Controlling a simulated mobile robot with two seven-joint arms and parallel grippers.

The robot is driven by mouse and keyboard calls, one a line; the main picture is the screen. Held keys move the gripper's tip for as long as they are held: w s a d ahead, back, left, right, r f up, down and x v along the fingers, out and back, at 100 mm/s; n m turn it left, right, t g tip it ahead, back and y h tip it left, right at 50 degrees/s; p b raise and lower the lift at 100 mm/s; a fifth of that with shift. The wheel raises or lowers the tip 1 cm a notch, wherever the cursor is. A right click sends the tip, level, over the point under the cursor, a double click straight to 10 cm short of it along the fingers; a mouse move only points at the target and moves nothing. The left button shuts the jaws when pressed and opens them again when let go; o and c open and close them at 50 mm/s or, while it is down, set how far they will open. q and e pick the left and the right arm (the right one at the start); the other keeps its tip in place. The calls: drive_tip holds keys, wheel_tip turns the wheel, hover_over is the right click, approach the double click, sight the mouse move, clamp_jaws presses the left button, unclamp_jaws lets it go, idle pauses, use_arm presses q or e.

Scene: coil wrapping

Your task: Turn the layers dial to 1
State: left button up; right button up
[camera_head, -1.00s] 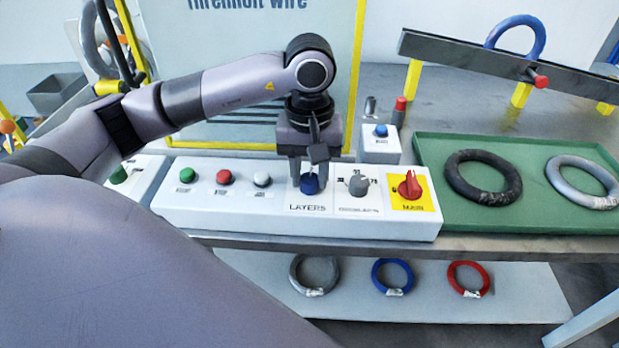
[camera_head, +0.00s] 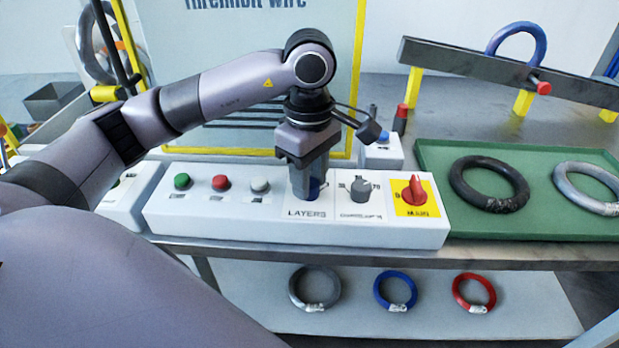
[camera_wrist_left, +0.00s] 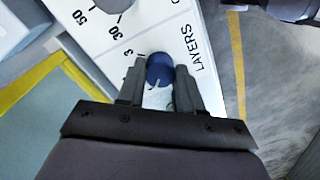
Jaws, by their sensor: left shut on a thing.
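The layers dial is a blue knob (camera_head: 314,190) on the white control panel, above the printed word LAYERS. In the head view it is mostly hidden by my left gripper (camera_head: 308,190), which points down onto it. In the left wrist view the blue knob (camera_wrist_left: 160,70) sits between the two fingers of my left gripper (camera_wrist_left: 160,82), which is shut on it. A pale pointer line shows on the knob. My right gripper is not in view.
The white panel (camera_head: 240,230) also carries green (camera_head: 182,181), red (camera_head: 221,183) and white (camera_head: 260,185) buttons, a grey dial (camera_head: 360,188) and a red main switch (camera_head: 413,188). A green tray (camera_head: 480,226) with coils stands right. More coils lie on the shelf below.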

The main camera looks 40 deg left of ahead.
use_arm(q)
drive_tip(key=shift+n, duration=1.3)
drive_tip(key=o, duration=1)
drive_tip(key=shift+o, duration=0.2)
drive_tip(key=shift+r, duration=0.1)
wheel_tip(320, 180, up, 7)
drive_tip(key=shift+p, duration=0.4)
